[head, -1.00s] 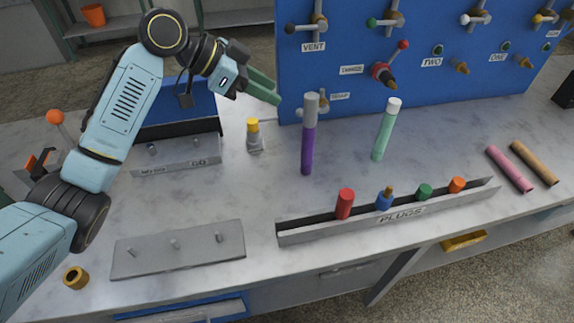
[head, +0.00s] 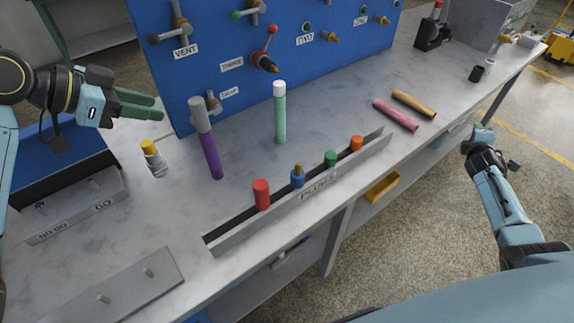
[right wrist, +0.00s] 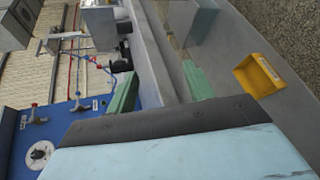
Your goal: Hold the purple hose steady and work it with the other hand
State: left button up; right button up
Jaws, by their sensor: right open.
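The purple hose (head: 212,158) is upright in the head view, with a grey upper end, in front of the blue panel. I cannot tell whether its top is joined to the fitting behind. My left gripper (head: 145,107) is left of the hose's grey end, apart from it; its green fingers look spread and hold nothing. My right gripper (head: 480,138) is far right, beyond the bench's front edge and away from the hose. The hose is not seen in that view.
A mint hose (head: 280,115) stands right of the purple one. The plugs tray (head: 300,200) lies in front. A yellow-topped fitting (head: 152,155) is below my left gripper. Pink (head: 396,115) and tan (head: 414,104) tubes lie farther right. A yellow bin (right wrist: 258,76) shows in the right wrist view.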

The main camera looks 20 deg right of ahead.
jog(key=w+r+n+t+h, duration=0.1)
jog(key=w+r+n+h, duration=0.15)
jog(key=r, duration=0.65)
jog(key=w+r+n+t+h, duration=0.1)
jog(key=w+r, duration=0.2)
jog(key=r, duration=0.6)
jog(key=w+a+f+n+t+y, duration=0.1)
jog(key=w+a+n, duration=0.15)
jog(key=a, duration=1.05)
jog(key=w+a+n+t+y, duration=0.1)
jog(key=w+a+n, duration=0.15)
jog(key=a, duration=1.05)
jog(key=w+a+f+n+t+y, duration=0.1)
jog(key=w+a+y, duration=0.15)
jog(key=a, duration=1.05)
jog(key=n+g+y, duration=0.2)
jog(key=n+y, duration=0.4)
jog(key=n, duration=0.6)
send_near(210, 156)
jog(key=x, duration=1.1)
jog(key=shift+w+f, duration=0.1)
jog(key=shift+w, duration=0.2)
jog(key=shift+c, duration=0.2)
